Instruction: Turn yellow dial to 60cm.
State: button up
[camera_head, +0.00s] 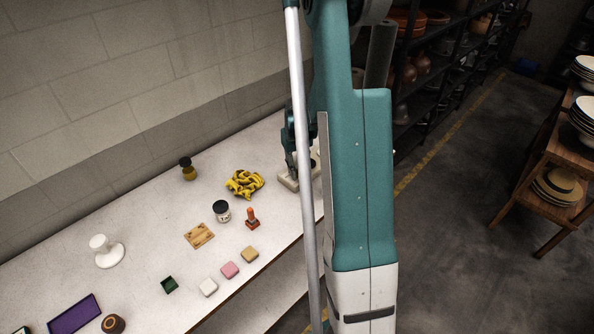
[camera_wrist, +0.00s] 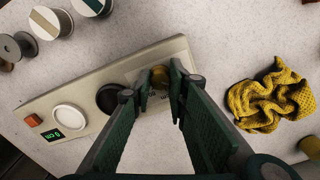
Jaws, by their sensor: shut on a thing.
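The yellow dial (camera_wrist: 159,74) sits at the right end of a beige control panel (camera_wrist: 55,96) in the wrist view. My gripper (camera_wrist: 161,84) has its two fingers on either side of the dial and is shut on it. The fingers hide part of the dial, and I cannot read its markings. A small green-lit display (camera_wrist: 49,134) is at the panel's left end; its digits are tilted and too small to read surely. In the head view my arm hides most of the panel, and only its near left edge (camera_head: 287,184) shows beside my gripper.
The panel also carries a black dial (camera_wrist: 109,98), a white dial (camera_wrist: 70,117) and an orange button (camera_wrist: 33,120). A crumpled yellow cloth (camera_wrist: 266,96) lies right of the panel. Spools (camera_wrist: 50,22) stand beyond it. Several small objects are spread over the white table (camera_head: 140,215).

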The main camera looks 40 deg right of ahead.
jog(key=shift+f, duration=0.1)
jog(key=m+b, duration=0.3)
jog(key=m, duration=0.1)
jog(key=m+b, duration=0.2)
jog(key=m, duration=0.3)
jog(key=shift+m+b, duration=0.35)
jog(key=shift+m, duration=0.05)
dwell(0.4)
jog(key=o, duration=0.9)
jog(key=shift+c, duration=0.2)
jog(key=shift+r, duration=0.2)
notch_tip(320, 180, up, 12)
